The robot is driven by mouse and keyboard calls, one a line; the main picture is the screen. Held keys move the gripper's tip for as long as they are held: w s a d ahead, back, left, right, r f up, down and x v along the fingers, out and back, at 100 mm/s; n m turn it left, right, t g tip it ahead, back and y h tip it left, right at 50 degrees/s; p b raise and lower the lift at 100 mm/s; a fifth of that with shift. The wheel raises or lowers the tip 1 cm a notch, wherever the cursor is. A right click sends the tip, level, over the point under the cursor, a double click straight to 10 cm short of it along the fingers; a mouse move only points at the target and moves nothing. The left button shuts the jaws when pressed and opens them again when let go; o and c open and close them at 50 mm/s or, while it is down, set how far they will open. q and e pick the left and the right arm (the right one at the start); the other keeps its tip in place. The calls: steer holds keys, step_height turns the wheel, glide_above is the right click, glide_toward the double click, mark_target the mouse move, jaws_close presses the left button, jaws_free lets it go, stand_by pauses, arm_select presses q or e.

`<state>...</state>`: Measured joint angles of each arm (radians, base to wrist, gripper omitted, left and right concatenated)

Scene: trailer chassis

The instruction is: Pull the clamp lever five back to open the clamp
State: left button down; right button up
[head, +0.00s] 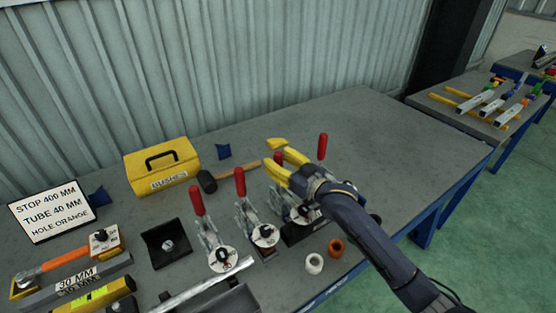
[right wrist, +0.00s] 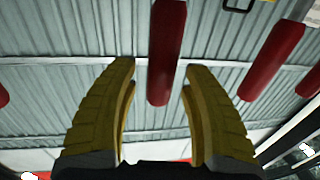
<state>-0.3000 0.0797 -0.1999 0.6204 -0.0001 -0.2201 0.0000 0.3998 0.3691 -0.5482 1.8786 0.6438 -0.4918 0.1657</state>
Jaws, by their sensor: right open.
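Several toggle clamps with red lever handles stand in a row on the grey workbench. The two at the left have upright red levers (head: 197,201) and (head: 240,181), with round white number tags that I cannot read clearly. Another red lever (head: 322,146) stands upright beyond my right gripper (head: 280,158). My right gripper is open, its yellow fingers over the clamp between these. In the right wrist view, a red lever (right wrist: 166,50) stands between the two spread fingers, with a gap visible on each side. My arm hides much of that clamp. My left gripper is out of view.
A white ring (head: 314,263) and an orange ring (head: 336,248) lie near the front edge. The bench's back right is clear.

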stand_by(0.3)
jaws_close()
stand_by(0.3)
